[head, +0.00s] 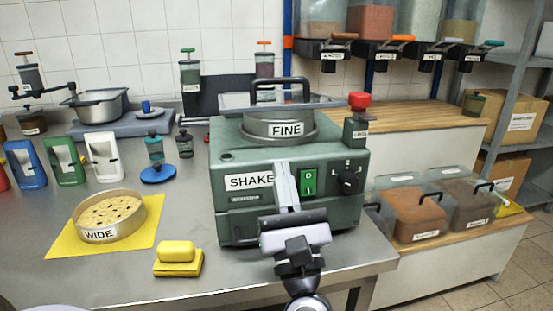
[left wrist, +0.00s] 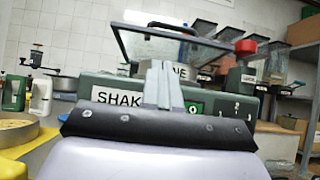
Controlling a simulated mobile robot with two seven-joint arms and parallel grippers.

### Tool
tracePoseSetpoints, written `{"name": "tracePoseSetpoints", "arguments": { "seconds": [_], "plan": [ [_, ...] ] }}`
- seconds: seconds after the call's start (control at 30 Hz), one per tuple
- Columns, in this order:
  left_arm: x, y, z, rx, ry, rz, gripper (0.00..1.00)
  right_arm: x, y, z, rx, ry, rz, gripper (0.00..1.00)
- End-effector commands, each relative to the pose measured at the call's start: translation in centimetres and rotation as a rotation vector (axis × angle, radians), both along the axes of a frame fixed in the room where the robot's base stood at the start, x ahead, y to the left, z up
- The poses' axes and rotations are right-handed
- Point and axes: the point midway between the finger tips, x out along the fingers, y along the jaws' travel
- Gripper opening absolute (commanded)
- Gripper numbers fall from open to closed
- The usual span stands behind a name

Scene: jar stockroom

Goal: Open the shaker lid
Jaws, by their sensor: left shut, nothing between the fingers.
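The green shaker (head: 235,205) stands on the metal bench, with a round sieve marked FINE (head: 262,127) on top. Its flat framed lid (head: 235,101) lies over the sieve and has a black bar handle (head: 280,81). The lid (left wrist: 122,45) also shows in the left wrist view; I cannot tell whether it is slightly raised. A red knob (head: 358,101) tops a labelled post at the shaker's right corner. My left gripper (head: 282,168) is shut and empty before the shaker's front, below the lid. Its fingers (left wrist: 163,72) partly cover the SHAKE label. My right gripper is not in view.
A sieve marked WIDE (head: 108,218) rests on a yellow mat (head: 142,236) at left. A yellow block (head: 177,252) lies left of the shaker's front. Clear bins (head: 418,212) stand low at right. Several hoppers hang behind. The wooden counter (head: 420,118) at back right is mostly clear.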

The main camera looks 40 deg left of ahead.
Motion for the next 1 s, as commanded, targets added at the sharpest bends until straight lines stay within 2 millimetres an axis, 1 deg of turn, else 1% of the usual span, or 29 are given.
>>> {"name": "tracePoseSetpoints", "arguments": {
  "seconds": [0.03,0.2,0.4,0.63,1.0],
  "plan": [
    [0.4,0.5,0.9,0.002,-0.002,0.002,0.0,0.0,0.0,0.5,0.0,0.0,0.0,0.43],
    [2.0,2.5,3.0,0.004,-0.005,0.004,0.0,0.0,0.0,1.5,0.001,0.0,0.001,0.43],
    [3.6,4.4,4.8,0.006,-0.002,0.006,0.0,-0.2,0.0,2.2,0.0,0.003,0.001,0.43],
    [4.4,5.3,5.6,0.005,-0.001,0.005,0.0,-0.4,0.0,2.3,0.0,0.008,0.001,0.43],
    [4.4,5.3,5.6,0.005,0.0,0.005,0.0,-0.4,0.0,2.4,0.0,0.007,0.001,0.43]
  ]
}}
